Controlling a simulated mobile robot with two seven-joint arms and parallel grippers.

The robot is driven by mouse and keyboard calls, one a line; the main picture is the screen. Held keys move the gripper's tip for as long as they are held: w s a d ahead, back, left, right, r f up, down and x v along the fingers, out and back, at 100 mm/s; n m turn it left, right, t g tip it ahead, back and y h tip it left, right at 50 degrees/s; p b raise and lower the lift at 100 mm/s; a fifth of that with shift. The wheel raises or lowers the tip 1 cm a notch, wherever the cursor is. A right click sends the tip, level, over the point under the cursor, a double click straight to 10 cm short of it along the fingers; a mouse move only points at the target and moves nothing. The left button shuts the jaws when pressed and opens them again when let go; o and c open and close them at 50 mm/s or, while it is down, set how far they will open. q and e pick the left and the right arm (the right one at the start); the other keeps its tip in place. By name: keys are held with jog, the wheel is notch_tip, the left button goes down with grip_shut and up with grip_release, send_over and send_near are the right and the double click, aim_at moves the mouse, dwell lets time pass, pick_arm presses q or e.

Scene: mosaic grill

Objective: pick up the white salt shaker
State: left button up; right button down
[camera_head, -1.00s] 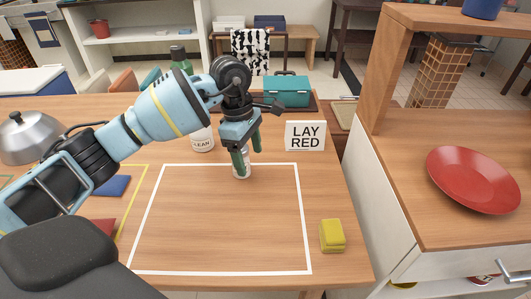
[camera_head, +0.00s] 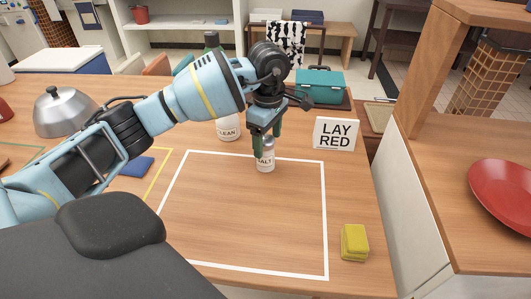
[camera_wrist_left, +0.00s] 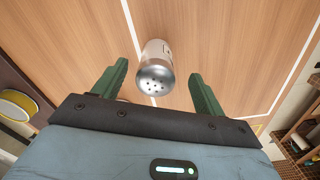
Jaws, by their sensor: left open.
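The white salt shaker (camera_head: 265,160), with a metal cap and a "SALT" label, stands upright on the wooden table at the far line of the white outline. My left gripper (camera_head: 268,140) points down at the shaker's upper part, and one green finger covers part of the cap. In the left wrist view the perforated cap of the shaker (camera_wrist_left: 155,77) shows between the two spread fingers of my left gripper (camera_wrist_left: 158,70), with visible gaps on both sides. The left gripper is open and holds nothing. My right gripper is not in view.
A white "CLEAN" bottle (camera_head: 228,128) stands behind and left of the shaker. A "LAY RED" sign (camera_head: 335,133) stands to the right. A yellow sponge-like block (camera_head: 355,242) lies at front right. The white-outlined area (camera_head: 245,215) is clear. A metal dome (camera_head: 65,112) stands left.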

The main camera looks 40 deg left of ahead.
aim_at(266, 150)
pick_arm(q)
jog(key=shift+w+a+f, duration=0.1)
jog(key=shift+a+f, duration=0.05)
jog(key=shift+f, duration=0.7)
jog(key=shift+a+f, duration=0.2)
jog(key=shift+f, duration=0.7)
jog(key=shift+w+a+f, duration=0.1)
jog(key=shift+a+f, duration=0.05)
jog(key=shift+f, duration=0.7)
jog(key=shift+s, duration=0.1)
jog(key=shift+c, duration=0.3)
jog(key=shift+r, duration=0.1)
jog(key=c, duration=1.1)
jog(key=shift+r, duration=0.55)
notch_tip(266, 150, up, 2)
jog(key=shift+r, duration=0.15)
jog(key=s+d, duration=0.2)
jog(key=s, duration=0.2)
jog(key=s+d+r, duration=0.1)
jog(key=s+d, duration=0.1)
jog(key=s, duration=0.3)
jog(key=s+d, duration=0.3)
jog(key=s, duration=0.2)
jog(key=shift+s+r, duration=0.2)
jog(key=shift+r, duration=0.05)
